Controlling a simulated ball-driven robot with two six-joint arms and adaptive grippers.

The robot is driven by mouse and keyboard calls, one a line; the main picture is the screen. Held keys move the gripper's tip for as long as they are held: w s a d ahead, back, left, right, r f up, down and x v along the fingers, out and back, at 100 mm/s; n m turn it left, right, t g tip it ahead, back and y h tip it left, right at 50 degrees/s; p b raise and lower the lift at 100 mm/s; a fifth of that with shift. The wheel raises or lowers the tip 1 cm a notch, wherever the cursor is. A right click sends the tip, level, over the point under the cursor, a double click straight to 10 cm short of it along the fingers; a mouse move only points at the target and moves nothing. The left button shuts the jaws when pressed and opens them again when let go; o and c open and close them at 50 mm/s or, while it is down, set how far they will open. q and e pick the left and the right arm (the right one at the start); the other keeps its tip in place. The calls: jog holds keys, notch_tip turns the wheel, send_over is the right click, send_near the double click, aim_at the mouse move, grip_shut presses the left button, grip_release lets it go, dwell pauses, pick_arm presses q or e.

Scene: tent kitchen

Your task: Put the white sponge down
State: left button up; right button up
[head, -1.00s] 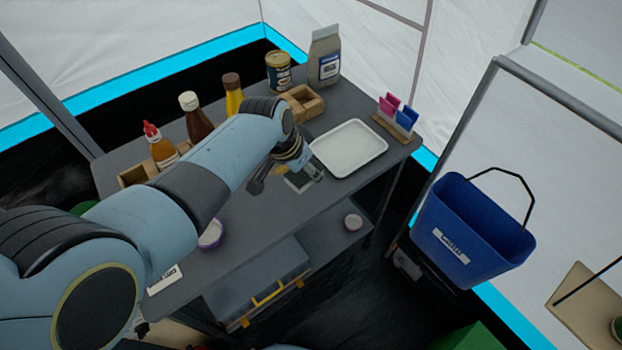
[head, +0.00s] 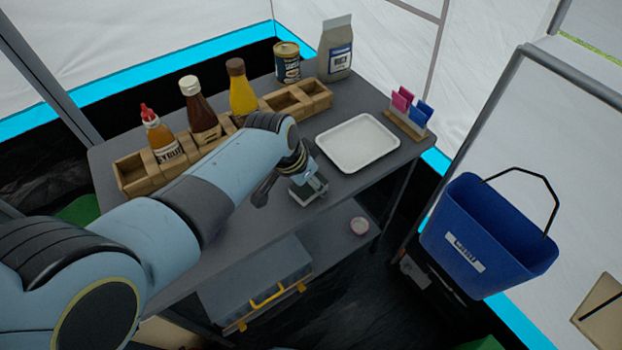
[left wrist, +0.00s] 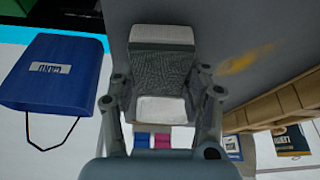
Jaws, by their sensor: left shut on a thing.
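The white sponge (left wrist: 160,35) shows in the left wrist view as a block with a pale edge and a grey textured face, between my left fingers. My left gripper (head: 308,190) is shut on it, at the front edge of the grey table (head: 235,225), just in front of the white tray (head: 358,143). In the head view the sponge is mostly hidden by the fingers. I cannot tell whether the sponge touches the table. The tray looks empty and also shows beyond the sponge in the wrist view (left wrist: 160,110). My right gripper is out of view.
A wooden caddy (head: 135,172) with sauce bottles lines the back left. A blue bucket (head: 485,240) is at right. A yellow smear (left wrist: 245,60) marks the tabletop.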

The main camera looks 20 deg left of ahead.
aim_at(298, 191)
pick_arm(q)
jog(key=shift+f, duration=0.45)
jog(key=o, duration=1.2)
jog(key=shift+r, duration=0.15)
jog(key=shift+r, duration=0.35)
jog(key=p+v, duration=0.1)
jog(key=v, duration=0.9)
jog(key=shift+r, duration=0.4)
